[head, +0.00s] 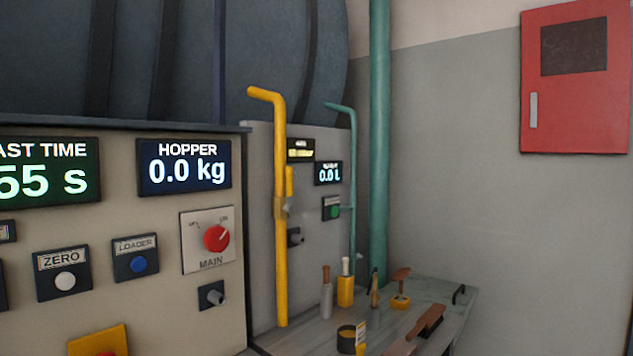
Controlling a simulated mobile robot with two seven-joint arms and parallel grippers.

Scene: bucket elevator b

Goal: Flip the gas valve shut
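The yellow gas pipe (281,255) runs vertically in front of a grey panel, with its top bent to the left. A small brass-coloured valve body (281,208) sits partway up it. A short yellow lever (289,181) stands upright just above the valve body, in line with the pipe. Neither of my grippers shows in the head view, and nothing touches the valve.
A control panel (120,310) with displays, buttons and a red MAIN knob (216,238) is at left. Below the pipe, a bench (455,290) holds brushes and small tools. A green pipe (379,140) stands behind. A red cabinet (575,110) hangs at right.

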